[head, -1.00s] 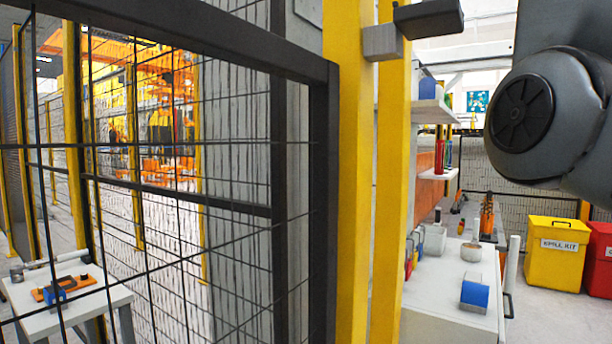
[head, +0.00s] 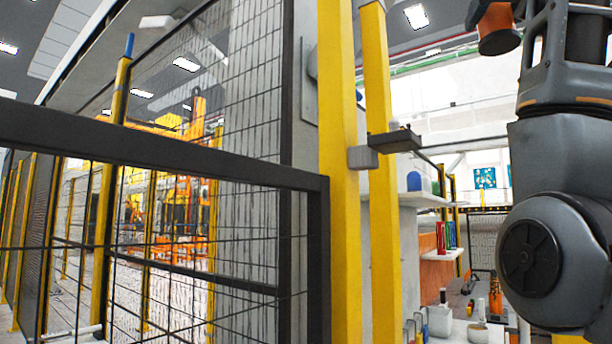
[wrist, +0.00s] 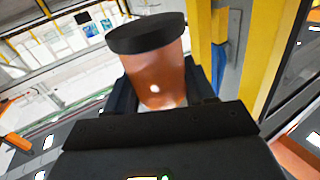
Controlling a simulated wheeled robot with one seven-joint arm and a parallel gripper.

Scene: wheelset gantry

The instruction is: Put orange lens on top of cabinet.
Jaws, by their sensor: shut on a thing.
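The orange lens (wrist: 155,78), a translucent orange-brown cylinder with a black cap, fills the upper middle of the wrist view. My gripper (wrist: 160,92) is shut on it, with a dark finger on each side and the capped end sticking out. An orange-brown piece with a dark end, seemingly the same lens (head: 499,40), shows at the top right of the head view beside my raised arm. I cannot clearly make out a cabinet; a light worktop (head: 465,328) with items on it is partly cut off at the lower edge.
A dark-framed mesh fence (head: 200,165) fills the left of the head view. Yellow posts (head: 342,180) stand at the middle, with a small dark bracket (head: 393,141). Red and blue cylinders (head: 446,236) stand lower.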

